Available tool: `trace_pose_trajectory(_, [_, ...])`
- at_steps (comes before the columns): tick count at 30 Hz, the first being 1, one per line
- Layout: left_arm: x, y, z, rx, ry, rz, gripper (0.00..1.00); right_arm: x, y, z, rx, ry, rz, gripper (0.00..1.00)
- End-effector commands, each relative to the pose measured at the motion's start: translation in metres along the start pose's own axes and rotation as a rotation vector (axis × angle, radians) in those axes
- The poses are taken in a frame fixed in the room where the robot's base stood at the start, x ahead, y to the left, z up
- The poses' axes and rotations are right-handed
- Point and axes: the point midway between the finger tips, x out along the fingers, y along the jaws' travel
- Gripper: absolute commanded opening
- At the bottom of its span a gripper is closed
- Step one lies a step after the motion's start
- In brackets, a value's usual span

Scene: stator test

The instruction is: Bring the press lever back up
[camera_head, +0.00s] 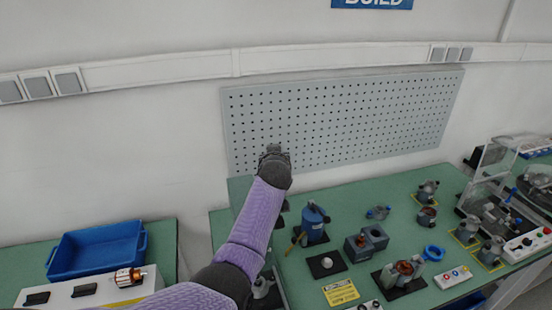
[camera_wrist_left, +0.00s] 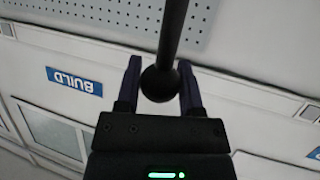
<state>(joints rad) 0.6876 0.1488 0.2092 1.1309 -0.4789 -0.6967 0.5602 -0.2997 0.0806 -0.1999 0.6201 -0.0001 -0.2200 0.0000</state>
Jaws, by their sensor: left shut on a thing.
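The press lever shows in the left wrist view as a dark rod (camera_wrist_left: 171,35) ending in a black ball knob (camera_wrist_left: 158,84). The knob sits between the two fingers of my left gripper (camera_wrist_left: 160,88), which is shut on it. In the head view my left gripper (camera_head: 273,152) is raised high, in front of the pegboard. The lever is not clear there, and my purple left arm covers much of the press behind it. My right gripper is not in view.
A blue tray (camera_head: 97,254) stands at left. The pegboard (camera_head: 340,115) is on the wall behind. The air around the raised gripper looks clear.

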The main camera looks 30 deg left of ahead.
Motion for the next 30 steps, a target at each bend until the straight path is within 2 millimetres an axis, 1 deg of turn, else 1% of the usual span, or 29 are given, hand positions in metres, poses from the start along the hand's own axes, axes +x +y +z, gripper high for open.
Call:
trace_pose_trajectory(2, [0.0,-0.001,0.002,0.002,-0.003,-0.003,0.0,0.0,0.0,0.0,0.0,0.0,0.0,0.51])
trace_pose_trajectory(3, [0.0,-0.001,0.002,0.002,-0.003,-0.003,0.51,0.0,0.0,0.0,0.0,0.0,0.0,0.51])
trace_pose_trajectory(5, [0.0,-0.001,0.002,0.002,-0.003,-0.003,0.63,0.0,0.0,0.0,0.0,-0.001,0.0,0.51])
trace_pose_trajectory(6, [0.0,-0.001,0.002,0.002,-0.003,-0.003,0.72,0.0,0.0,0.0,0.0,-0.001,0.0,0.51])
trace_pose_trajectory(8, [0.0,-0.001,0.002,0.001,-0.003,-0.002,0.83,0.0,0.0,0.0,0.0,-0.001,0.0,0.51])
trace_pose_trajectory(16, [-0.001,0.0,0.001,0.001,-0.002,-0.001,0.83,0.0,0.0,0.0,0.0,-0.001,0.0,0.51])
trace_pose_trajectory(19, [-0.006,0.0,0.0,0.0,-0.001,-0.001,0.83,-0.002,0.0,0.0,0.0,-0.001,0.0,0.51])
trace_pose_trajectory(23, [-0.026,0.0,0.0,-0.001,0.0,0.0,0.83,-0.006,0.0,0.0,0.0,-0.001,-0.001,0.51])
trace_pose_trajectory(30, [-0.073,0.0,0.002,-0.001,-0.002,0.0,0.83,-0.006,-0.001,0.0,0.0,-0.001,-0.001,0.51])
